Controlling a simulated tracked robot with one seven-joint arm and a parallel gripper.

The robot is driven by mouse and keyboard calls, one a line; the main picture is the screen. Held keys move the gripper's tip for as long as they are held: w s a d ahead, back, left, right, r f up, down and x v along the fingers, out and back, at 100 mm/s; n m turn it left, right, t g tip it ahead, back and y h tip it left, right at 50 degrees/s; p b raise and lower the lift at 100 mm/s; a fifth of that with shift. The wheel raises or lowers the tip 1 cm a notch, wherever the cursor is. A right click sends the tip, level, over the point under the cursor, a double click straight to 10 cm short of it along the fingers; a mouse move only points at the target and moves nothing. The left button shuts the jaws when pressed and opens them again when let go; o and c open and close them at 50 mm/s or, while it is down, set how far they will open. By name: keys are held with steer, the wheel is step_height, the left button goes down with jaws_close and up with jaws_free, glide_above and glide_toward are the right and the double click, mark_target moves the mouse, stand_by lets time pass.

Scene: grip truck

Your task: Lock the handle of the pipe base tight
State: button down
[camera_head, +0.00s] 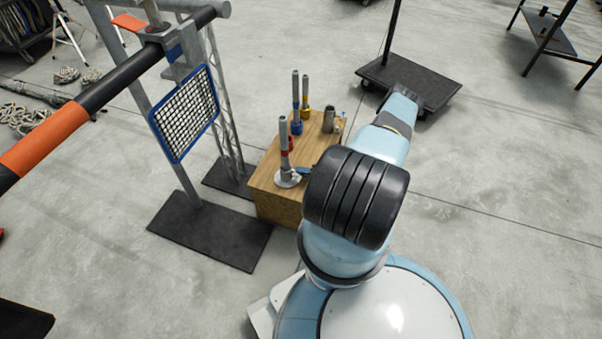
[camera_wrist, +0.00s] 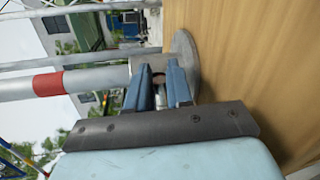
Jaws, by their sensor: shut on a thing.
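The pipe base (camera_head: 288,177) is a grey round flange with a socket, standing at the near left end of the wooden box (camera_head: 266,208). A grey pipe with a red band (camera_head: 284,140) stands upright in it. In the wrist view the base (camera_wrist: 184,55) and the pipe (camera_wrist: 95,80) lie sideways. My gripper (camera_wrist: 160,72) has its two blue fingers at the socket's side, shut on a small part between them. That part looks like the handle (camera_wrist: 160,95), but the fingers mostly hide it. In the head view my arm covers most of the gripper.
Other pipes with blue (camera_head: 296,110) and yellow (camera_head: 304,98) collars stand farther back on the box, with a dark grey cylinder (camera_head: 328,117). A metal stand with a mesh panel (camera_head: 184,112) is close on the left. A black wheeled platform (camera_head: 410,82) lies behind.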

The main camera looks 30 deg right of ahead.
steer(key=shift+d, duration=0.1)
steer(key=c, duration=1.2)
jaws_free()
steer(key=v, duration=1.3)
steer(key=shift+s+d, duration=0.15)
steer(key=shift+s, duration=0.15)
